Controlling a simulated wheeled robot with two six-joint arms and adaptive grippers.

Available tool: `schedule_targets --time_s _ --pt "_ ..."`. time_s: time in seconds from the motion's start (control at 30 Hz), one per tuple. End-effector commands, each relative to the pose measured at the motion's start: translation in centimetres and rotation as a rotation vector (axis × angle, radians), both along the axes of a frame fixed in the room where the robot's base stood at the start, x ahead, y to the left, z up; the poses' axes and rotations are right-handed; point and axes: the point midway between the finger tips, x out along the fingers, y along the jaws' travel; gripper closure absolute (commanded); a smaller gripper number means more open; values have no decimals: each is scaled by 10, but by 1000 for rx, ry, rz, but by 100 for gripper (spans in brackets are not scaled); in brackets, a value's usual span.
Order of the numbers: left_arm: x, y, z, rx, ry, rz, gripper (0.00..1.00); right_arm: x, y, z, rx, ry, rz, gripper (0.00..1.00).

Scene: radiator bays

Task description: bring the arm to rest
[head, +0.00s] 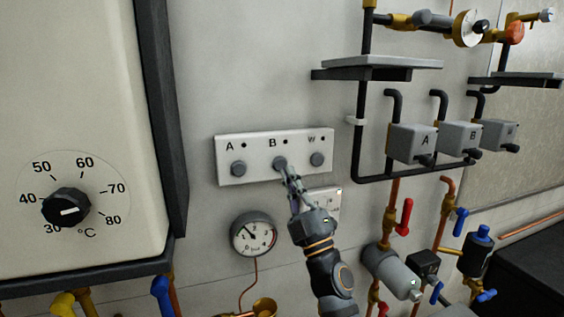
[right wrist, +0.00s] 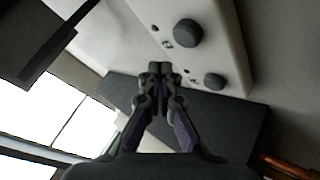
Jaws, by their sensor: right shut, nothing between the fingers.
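My right gripper (head: 289,181) is shut and empty, pointing up at the white panel (head: 240,141) with knobs A, B and W. In the head view its tips overlap the lower edge of the B knob (head: 279,163); I cannot tell whether they touch. The A knob (head: 238,169) and W knob (head: 317,159) stand on either side. In the right wrist view the shut fingers (right wrist: 158,70) lie beside the panel, and two dark round knobs show, one larger (right wrist: 188,33) and one smaller (right wrist: 213,81). My left gripper is not in view.
A pressure gauge (head: 254,235) hangs below the panel, left of my right arm. A boiler with a temperature dial (head: 66,207) fills the left. Grey boxes A (head: 411,143) and B (head: 459,138), pipes, a shelf (head: 382,62) and a red-handled valve (head: 405,216) stand on the right.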

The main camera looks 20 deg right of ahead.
Motion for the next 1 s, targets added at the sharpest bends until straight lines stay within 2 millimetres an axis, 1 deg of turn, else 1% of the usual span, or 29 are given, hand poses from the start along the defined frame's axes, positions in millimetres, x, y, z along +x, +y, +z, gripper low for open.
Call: schedule_targets --time_s 0.1,0.2,0.3,0.53,0.6,0.67,0.73,0.77,0.8,0.83,0.87,0.9,0.97,1.0 --pt "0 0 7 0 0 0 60 -14 0 1 1 2 0 100" --pt "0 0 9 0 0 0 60 -22 -1 1 0 0 0 100" --pt "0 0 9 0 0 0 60 -25 -1 0 0 1 0 100" --pt "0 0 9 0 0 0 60 -26 -1 -1 2 1 -1 100" --pt "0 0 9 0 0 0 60 -24 -8 -6 30 26 -14 100" --pt "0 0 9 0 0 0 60 -22 -24 -21 98 82 -42 100" --pt "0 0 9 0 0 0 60 -19 -53 -53 226 203 -97 100" --pt "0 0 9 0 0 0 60 -19 -67 -72 291 272 -125 100" --pt "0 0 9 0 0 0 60 -21 -84 -102 378 375 -165 100" --pt "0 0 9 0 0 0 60 -23 -95 -127 444 459 -193 100" --pt "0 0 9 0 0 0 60 -28 -105 -152 504 544 -220 100" --pt "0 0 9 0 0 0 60 -36 -114 -186 574 661 -256 100" --pt "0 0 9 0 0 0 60 -53 -121 -236 666 838 -304 100" --pt "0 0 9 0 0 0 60 -67 -122 -266 716 952 -330 100"
